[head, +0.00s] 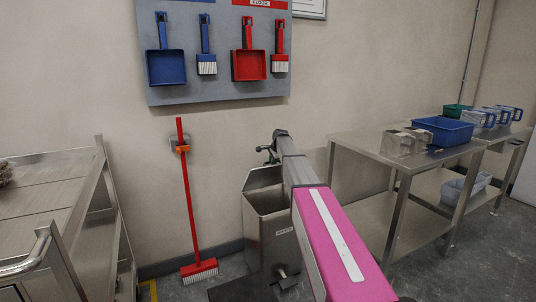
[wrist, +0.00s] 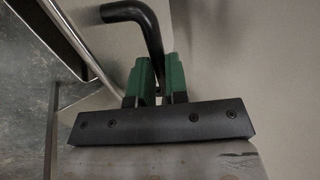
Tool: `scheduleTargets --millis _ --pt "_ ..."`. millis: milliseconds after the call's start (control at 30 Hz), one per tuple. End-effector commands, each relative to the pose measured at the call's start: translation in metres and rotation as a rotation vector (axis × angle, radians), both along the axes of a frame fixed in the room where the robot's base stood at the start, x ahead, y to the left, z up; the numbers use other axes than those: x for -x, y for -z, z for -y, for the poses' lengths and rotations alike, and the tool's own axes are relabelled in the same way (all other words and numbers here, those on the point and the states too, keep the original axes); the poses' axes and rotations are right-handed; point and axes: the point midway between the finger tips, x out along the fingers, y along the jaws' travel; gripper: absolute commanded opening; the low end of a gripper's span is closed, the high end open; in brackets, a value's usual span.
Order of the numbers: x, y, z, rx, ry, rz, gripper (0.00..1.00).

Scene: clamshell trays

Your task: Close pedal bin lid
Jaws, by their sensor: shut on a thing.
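My gripper (head: 271,148) is at the top of the lid, partly hidden by my arm. In the wrist view, my gripper's green fingers (wrist: 157,74) are shut on a black bent handle (wrist: 148,28). The fingers hide part of the handle. A steel edge (wrist: 75,35) runs along the left of the wrist view.
A red broom (head: 189,215) stands against the wall left of the bin. A steel rack (head: 105,190) is at far left. A steel table (head: 365,153) with a blue tub (head: 443,131) stands to the right. A tool board (head: 217,92) hangs above.

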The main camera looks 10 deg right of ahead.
Motion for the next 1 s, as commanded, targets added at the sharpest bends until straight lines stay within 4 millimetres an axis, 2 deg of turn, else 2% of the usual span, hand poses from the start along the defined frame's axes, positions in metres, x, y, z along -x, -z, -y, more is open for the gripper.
scheduleTargets --millis 33,200,500,667,1000 --pt "0.021 0.007 0.004 -0.014 0.002 0.042 0.0" --pt "0.05 0.03 0.014 -0.061 0.003 0.184 0.0" --pt "0.081 0.068 0.025 -0.122 0.003 0.372 0.0" --pt "0.093 0.089 0.03 -0.119 0.0 0.364 0.0" --pt "0.12 0.147 0.039 -0.119 0.001 0.362 0.0"
